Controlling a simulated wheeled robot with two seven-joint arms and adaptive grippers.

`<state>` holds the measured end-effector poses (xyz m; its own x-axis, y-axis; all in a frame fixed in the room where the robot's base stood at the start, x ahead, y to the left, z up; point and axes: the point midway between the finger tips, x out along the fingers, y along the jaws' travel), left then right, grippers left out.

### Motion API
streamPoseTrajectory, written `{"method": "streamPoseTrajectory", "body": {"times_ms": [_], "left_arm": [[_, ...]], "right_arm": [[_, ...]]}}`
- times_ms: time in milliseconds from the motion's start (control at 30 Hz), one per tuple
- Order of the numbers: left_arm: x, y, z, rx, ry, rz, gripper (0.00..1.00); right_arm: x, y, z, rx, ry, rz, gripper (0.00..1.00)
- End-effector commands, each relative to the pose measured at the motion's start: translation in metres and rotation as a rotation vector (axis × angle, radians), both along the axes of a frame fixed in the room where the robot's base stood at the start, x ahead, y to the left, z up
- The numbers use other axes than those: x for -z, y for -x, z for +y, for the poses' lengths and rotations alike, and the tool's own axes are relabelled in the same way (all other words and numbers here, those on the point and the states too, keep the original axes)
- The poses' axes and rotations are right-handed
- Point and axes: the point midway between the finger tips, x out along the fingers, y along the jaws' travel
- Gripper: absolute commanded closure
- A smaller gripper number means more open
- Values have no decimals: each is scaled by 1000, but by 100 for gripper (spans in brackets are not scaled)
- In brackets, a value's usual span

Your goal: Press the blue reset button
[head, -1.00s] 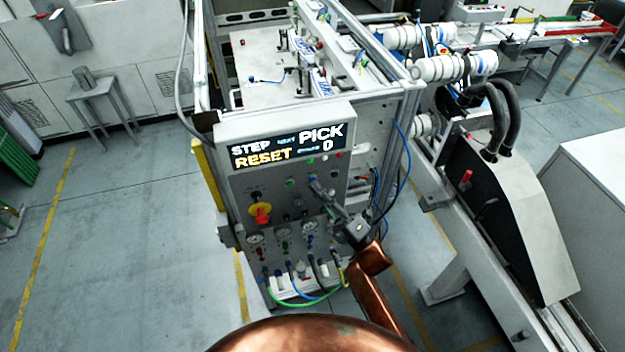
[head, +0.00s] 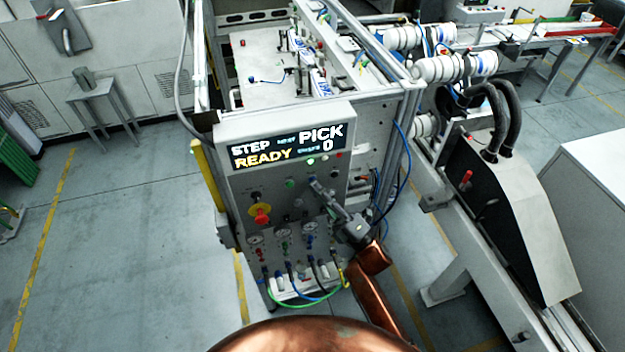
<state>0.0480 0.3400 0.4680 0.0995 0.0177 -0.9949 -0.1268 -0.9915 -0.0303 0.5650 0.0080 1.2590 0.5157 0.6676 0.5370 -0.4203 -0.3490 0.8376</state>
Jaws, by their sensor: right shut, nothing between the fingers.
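My right gripper (head: 316,186) is shut and empty, its fingertips at the upper right of the grey control panel (head: 240,182). The tips look to be at or very close to the panel face; whether they touch cannot be told. I cannot make out the blue reset button; the fingers may cover it. The display (head: 288,146) above reads STEP, PICK, READY and 0. A green lamp (head: 310,161) below it is lit brightly. My left gripper is not in view.
A red emergency-stop knob on a yellow ring (head: 261,214) is left of the fingers, and a green button (head: 290,183) sits close to them. Gauges and coloured hoses (head: 295,295) fill the lower panel. The floor at left is open.

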Motion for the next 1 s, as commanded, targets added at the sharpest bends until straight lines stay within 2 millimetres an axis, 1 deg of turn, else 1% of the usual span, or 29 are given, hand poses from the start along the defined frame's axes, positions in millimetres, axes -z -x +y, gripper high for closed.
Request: {"method": "streamPoseTrajectory", "body": {"times_ms": [200,567,667,1000], "left_arm": [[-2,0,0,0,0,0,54],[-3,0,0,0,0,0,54],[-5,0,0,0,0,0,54],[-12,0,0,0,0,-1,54]], "right_arm": [[0,10,-4,0,1,1,100],[1,13,-4,0,1,1,100],[0,19,-6,0,1,1,100],[0,50,-16,0,0,2,100]]}}
